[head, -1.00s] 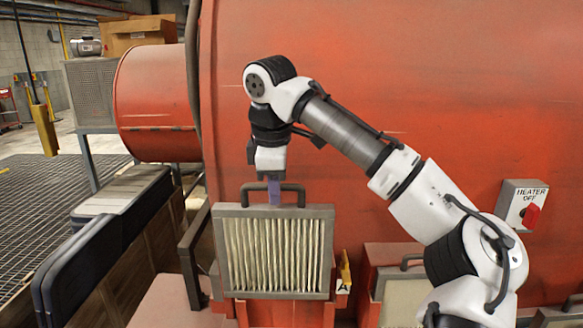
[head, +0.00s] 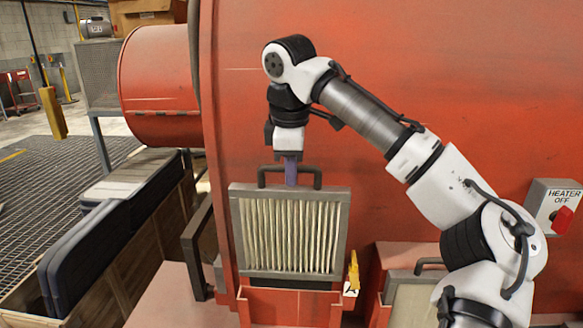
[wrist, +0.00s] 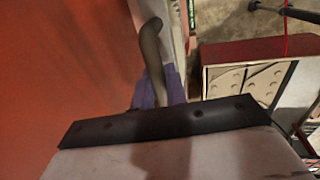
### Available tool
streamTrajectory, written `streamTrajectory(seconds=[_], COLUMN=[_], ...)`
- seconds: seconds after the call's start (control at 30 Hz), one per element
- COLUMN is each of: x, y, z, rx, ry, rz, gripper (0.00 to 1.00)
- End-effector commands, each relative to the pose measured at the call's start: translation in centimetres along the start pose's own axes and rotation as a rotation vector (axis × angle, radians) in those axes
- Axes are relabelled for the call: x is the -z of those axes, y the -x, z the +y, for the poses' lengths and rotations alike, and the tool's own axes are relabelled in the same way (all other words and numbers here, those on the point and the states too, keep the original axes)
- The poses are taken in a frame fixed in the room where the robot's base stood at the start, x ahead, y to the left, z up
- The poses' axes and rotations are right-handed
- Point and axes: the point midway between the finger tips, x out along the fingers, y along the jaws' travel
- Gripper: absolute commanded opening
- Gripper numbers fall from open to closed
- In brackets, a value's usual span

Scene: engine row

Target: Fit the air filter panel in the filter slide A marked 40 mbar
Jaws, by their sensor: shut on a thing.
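The air filter panel (head: 290,234) is a grey-framed, cream pleated panel with a dark handle on top. My gripper (head: 291,178) is shut on that handle and holds the panel upright. A dark gap shows between panel and slide front. I cannot tell whether the panel's bottom edge is inside the slide.
A large red housing (head: 420,90) stands behind. Another holder with a panel (head: 408,300) is at the lower right. A dark bracket (head: 199,250) is close to the panel's left. A crate of dark pads (head: 100,245) stands farther left. A heater switch (head: 553,206) is at the right.

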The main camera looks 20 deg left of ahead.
Motion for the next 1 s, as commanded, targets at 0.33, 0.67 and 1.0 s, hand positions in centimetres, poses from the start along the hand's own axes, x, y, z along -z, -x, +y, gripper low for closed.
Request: streamTrajectory(seconds=[0.33, 0.67, 1.0], x=[0.0, 0.0, 0.0], y=[-1.8, -4.5, -5.5], z=[-0.4, -0.9, -1.1], rx=[0.010, 0.009, 0.008], ry=[0.002, 0.001, 0.000], rz=[0.005, 0.005, 0.004], gripper=[0.00, 0.00, 0.00])
